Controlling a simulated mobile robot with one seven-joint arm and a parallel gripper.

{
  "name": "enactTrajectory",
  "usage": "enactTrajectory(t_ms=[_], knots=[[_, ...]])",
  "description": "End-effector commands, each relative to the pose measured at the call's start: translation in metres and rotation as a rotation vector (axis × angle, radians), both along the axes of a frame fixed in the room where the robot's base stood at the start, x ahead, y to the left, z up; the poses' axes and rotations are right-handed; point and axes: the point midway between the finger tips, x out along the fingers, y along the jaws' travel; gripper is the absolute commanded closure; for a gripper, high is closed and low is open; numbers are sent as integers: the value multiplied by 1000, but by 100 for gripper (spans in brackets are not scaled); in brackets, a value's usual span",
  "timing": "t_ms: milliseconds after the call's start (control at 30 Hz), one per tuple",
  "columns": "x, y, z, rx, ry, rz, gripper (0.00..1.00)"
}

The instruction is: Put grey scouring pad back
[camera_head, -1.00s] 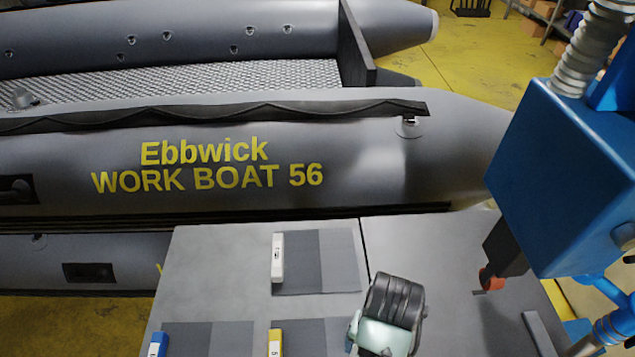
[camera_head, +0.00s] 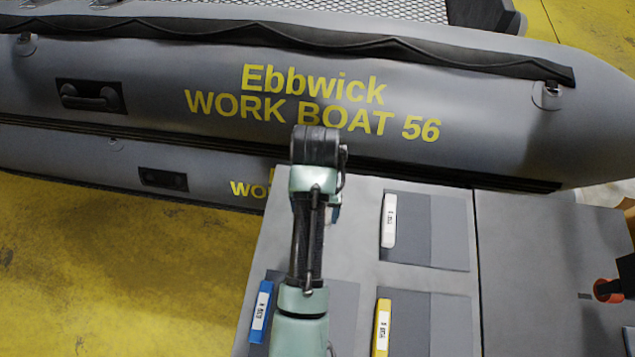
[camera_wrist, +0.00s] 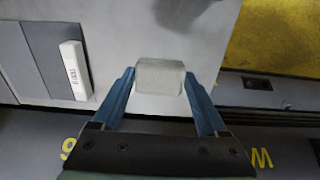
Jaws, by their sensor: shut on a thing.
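The grey scouring pad (camera_wrist: 160,74) shows in the wrist view as a pale grey block. My gripper (camera_wrist: 159,86) is shut on it, with one blue finger on each side. The pad is over a bare pale part of the grey table (camera_wrist: 112,22); its height above the table is hard to tell. In the head view my arm hides the pad, and only a bit of a blue finger of my gripper (camera_head: 335,213) shows, near the table's left far corner.
Two-tone dark patches on the table carry a white label block (camera_head: 389,220), a blue one (camera_head: 260,312) and a yellow one (camera_head: 382,328). The white one also shows in the wrist view (camera_wrist: 75,71). The inflatable boat (camera_head: 200,90) lies close along the table's far edge. Yellow floor is clear at left.

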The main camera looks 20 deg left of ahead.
Motion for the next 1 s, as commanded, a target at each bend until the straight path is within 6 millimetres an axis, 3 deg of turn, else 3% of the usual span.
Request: enactTrajectory(t_ms=[100,500,967,1000], knots=[[-2,-1,-22,-2,6,0,68],[-1,-1,-71,-1,3,0,68],[0,-1,-82,0,0,0,68],[0,-1,-81,0,0,0,20]])
